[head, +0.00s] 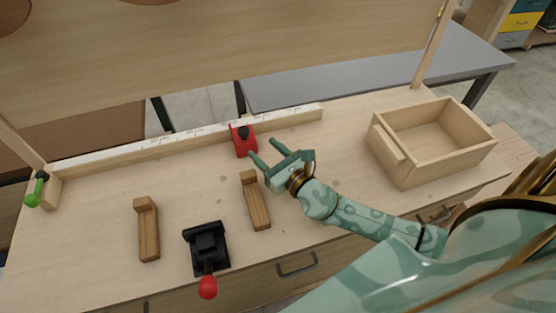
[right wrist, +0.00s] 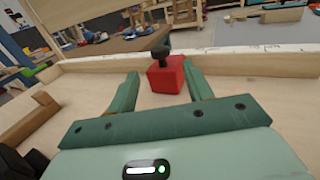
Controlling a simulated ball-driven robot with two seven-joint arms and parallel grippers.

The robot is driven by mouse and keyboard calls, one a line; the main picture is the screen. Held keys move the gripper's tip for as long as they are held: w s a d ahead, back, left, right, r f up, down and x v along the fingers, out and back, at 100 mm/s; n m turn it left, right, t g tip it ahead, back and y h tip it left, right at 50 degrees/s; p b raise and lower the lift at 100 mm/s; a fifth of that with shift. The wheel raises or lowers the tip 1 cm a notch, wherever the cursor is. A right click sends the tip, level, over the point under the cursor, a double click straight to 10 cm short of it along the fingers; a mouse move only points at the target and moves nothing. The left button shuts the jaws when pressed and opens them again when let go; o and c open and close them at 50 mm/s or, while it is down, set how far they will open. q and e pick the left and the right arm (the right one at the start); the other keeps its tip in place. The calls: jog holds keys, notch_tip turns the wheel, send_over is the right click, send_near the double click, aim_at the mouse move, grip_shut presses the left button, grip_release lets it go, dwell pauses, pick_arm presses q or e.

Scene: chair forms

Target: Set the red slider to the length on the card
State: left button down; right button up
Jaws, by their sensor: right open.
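The red slider (head: 243,139) is a red block with a black knob on top. It sits against the long pale rail with a marked scale (head: 180,138) at the back of the bench. My right gripper (head: 262,152) is open and empty, just in front and to the right of the slider. In the right wrist view the red slider (right wrist: 166,74) stands beyond and between the two open fingers (right wrist: 160,90), apart from them. I cannot make out a card with a length in either view. My left gripper is not in view.
A black clamp with a red ball handle (head: 207,250) stands at the front, between two wooden blocks (head: 147,230) (head: 256,200). A green lever (head: 36,188) is at the rail's left end. An open wooden box (head: 430,140) stands right. The left bench surface is mostly clear.

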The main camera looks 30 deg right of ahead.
jog(key=s, duration=0.4)
jog(key=shift+s+d, duration=0.3)
jog(key=shift+d, duration=0.05)
